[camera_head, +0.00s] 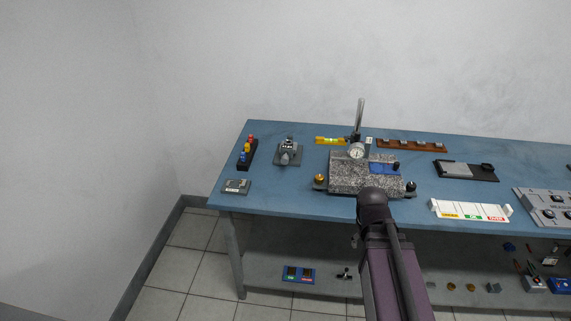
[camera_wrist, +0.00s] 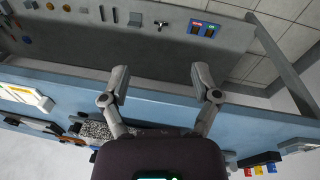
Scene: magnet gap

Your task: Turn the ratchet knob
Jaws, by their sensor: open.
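No part in view can be told for certain as the ratchet knob. A small grey metal device (camera_head: 288,152) on a grey base stands at the left of the blue bench and may be a micrometer in a stand; its knob is too small to make out. My gripper (camera_wrist: 163,75) is open and empty in the wrist view, with its fingers spread in front of the bench edge and lower shelf. In the head view my arm hides the gripper, in front of the granite block.
The blue bench (camera_head: 270,200) carries a granite block (camera_head: 350,183) with a dial gauge (camera_head: 356,151) and upright post, a white tray (camera_head: 470,211), a dark case (camera_head: 466,170), a wooden rack (camera_head: 411,145), and a black holder with coloured pieces (camera_head: 247,153). A lower shelf (camera_wrist: 185,65) holds small items.

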